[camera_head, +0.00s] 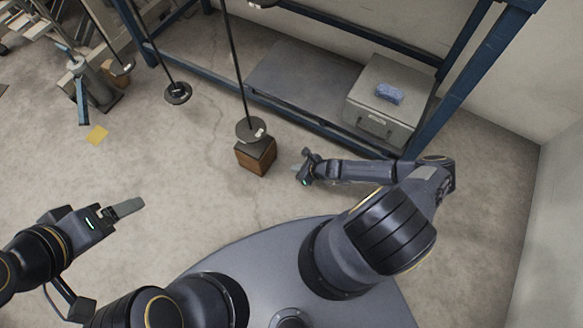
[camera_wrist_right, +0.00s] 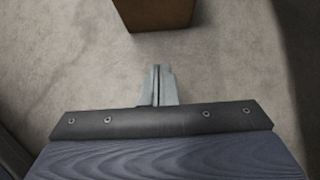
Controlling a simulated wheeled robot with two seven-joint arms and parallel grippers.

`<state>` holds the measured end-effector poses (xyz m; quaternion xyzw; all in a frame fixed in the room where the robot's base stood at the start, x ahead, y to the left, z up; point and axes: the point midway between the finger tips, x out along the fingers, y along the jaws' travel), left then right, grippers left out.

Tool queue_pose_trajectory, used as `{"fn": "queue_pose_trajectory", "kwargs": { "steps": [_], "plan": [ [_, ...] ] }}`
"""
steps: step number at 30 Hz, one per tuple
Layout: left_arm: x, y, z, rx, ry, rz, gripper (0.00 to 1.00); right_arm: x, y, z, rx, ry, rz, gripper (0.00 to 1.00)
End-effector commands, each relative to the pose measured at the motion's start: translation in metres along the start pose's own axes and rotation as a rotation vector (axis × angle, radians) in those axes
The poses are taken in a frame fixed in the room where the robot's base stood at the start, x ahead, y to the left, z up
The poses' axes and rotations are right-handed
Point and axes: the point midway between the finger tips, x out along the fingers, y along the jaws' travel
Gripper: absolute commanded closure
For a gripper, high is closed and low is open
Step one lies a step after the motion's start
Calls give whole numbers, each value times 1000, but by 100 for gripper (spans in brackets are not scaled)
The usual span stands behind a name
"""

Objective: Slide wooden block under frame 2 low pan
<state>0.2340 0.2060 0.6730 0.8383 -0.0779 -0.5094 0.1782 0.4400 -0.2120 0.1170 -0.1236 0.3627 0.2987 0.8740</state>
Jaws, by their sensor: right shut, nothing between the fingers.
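A brown wooden block (camera_head: 257,159) stands on the concrete floor in the middle of the head view. A round dark pan (camera_head: 249,130) at the end of a long rod overlaps the block's top edge; I cannot tell whether they touch. My right gripper (camera_head: 299,171) is low, just right of the block and apart from it. In the right wrist view the fingers (camera_wrist_right: 158,86) are shut and empty, and the block (camera_wrist_right: 153,14) shows beyond their tips. My left gripper (camera_head: 130,207) is at the left, far from the block; its finger gap is hidden.
Another hanging pan (camera_head: 178,94) is up and left of the block. A blue steel rack (camera_head: 349,142) stands behind, with a grey case (camera_head: 384,105) on its low shelf. Floor left of the block is clear.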

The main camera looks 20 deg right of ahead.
Motion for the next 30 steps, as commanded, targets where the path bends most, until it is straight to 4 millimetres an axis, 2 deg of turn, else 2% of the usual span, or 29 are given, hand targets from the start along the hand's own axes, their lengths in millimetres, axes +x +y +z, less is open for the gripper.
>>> {"fn": "queue_pose_trajectory", "kwargs": {
  "steps": [1, 3, 11, 13, 18, 30],
  "plan": [
    [8, -4, 4, 0, 0, 0, 20, 15, 1, -3, -1, -1, 2, 100],
    [15, -7, 8, 0, 0, 0, 20, 31, 2, -3, -2, -1, 3, 100],
    [37, -17, 19, 0, 0, 0, 20, 85, 2, -3, -4, -2, 4, 100],
    [40, -18, 20, 0, -1, 0, 20, 91, 1, 10, -7, -4, 4, 100],
    [45, -20, 23, 0, 0, 0, 20, 103, 1, 23, -5, -2, 3, 100],
    [46, -21, 23, 0, 0, 0, 20, 105, 1, 29, -3, -1, 2, 100]
  ]
}}
